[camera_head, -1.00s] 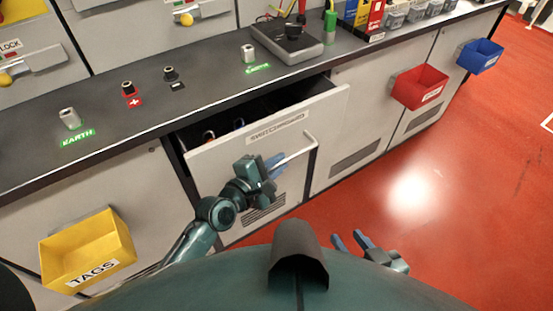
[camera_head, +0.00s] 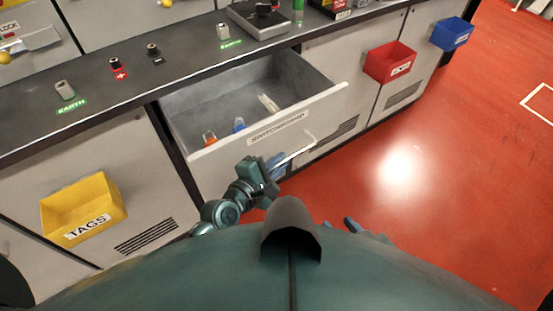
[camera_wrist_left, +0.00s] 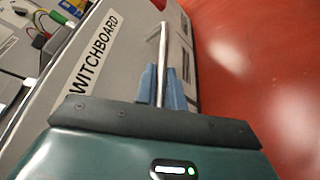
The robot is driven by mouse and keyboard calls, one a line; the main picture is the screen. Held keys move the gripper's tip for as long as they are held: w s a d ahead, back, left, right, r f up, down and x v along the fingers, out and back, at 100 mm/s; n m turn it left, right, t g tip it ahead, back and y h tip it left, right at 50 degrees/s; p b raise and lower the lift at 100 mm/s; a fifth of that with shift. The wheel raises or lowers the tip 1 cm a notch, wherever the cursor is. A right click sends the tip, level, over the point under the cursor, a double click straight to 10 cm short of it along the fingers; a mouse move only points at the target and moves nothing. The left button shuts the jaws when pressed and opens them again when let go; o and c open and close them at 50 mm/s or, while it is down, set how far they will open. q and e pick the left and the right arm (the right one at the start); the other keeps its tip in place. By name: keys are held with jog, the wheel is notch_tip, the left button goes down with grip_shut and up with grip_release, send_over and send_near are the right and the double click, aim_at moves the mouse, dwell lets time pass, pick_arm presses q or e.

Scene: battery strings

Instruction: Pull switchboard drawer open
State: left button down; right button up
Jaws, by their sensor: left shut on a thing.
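The switchboard drawer (camera_head: 230,139) stands well out from the grey cabinet, and its inside shows. Its front carries the label SWITCHBOARD (camera_head: 278,128) and a metal bar handle (camera_head: 303,150). My left gripper (camera_head: 275,165) is at the drawer front, shut on the handle. In the left wrist view the blue fingers (camera_wrist_left: 160,85) sit on both sides of the handle bar (camera_wrist_left: 162,48). My right gripper (camera_head: 352,225) is low in the head view, away from the drawer, mostly hidden behind my body; its jaw state is unclear.
Inside the drawer lie an orange item (camera_head: 209,137), a blue item (camera_head: 239,125) and a pale item (camera_head: 268,103). A yellow TAGS bin (camera_head: 85,212), a red bin (camera_head: 390,62) and a blue bin (camera_head: 452,34) hang on the cabinet fronts. The red floor (camera_head: 440,140) at right is clear.

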pick_arm(q)
jog(key=shift+s, duration=0.1)
jog(key=c, duration=1.5)
grip_release()
jog(key=v, duration=1.3)
jog(key=shift+p, duration=0.3)
jog(key=shift+s, duration=0.1)
